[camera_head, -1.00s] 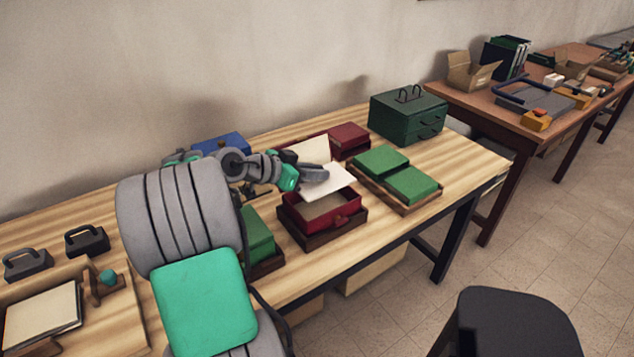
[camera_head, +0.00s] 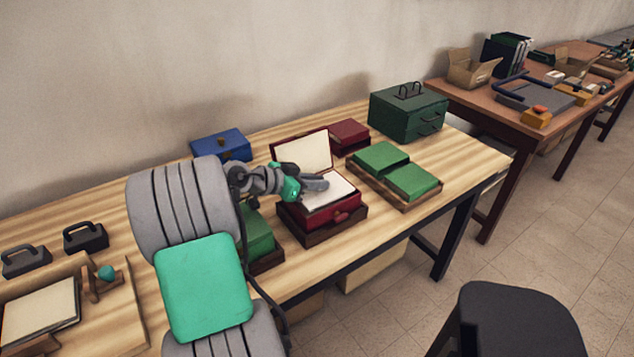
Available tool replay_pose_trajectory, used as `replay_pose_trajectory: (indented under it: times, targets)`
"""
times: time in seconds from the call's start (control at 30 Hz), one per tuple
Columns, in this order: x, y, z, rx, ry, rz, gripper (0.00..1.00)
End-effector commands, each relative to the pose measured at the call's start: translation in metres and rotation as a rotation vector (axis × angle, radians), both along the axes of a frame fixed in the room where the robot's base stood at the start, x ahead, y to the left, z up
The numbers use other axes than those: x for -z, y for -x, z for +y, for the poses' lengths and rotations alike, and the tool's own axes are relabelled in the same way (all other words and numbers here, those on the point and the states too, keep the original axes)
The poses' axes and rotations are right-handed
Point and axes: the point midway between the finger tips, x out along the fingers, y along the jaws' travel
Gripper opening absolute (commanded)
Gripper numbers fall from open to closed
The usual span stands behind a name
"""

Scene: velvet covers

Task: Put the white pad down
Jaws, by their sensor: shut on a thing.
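The white pad (camera_head: 334,190) lies level inside the mouth of the open red box (camera_head: 337,216), just below the rim at its back half. My gripper (camera_head: 318,183) is over the left part of the box and is shut on the pad's near-left part; the fingertips partly hide it. The box's lid (camera_head: 302,153) stands raised at the back, with a pale inner lining. The red box sits on a dark wooden tray (camera_head: 309,236). I cannot tell whether the pad touches the bottom of the box.
A tray with green boxes (camera_head: 410,181) stands to the right, a closed red box (camera_head: 348,136) behind. A blue box (camera_head: 221,145) and a green cabinet (camera_head: 408,113) stand at the back. Another green box (camera_head: 257,236) sits left, close to my arm. Bare tabletop (camera_head: 465,160) shows at the right.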

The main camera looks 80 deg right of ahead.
Motion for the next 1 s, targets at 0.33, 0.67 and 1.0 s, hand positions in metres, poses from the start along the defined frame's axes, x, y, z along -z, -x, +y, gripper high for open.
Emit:
replay_pose_trajectory:
  times: [0.33, 0.67, 1.0]
  targets:
    - [0.0, 0.0, 0.0, 0.0, 0.0, 0.0, 0.33]
    - [-0.005, 0.0, 0.0, 0.0, 0.0, 0.0, 0.36]
    - [-0.039, -0.04, 0.043, -0.007, 0.002, -0.003, 0.36]
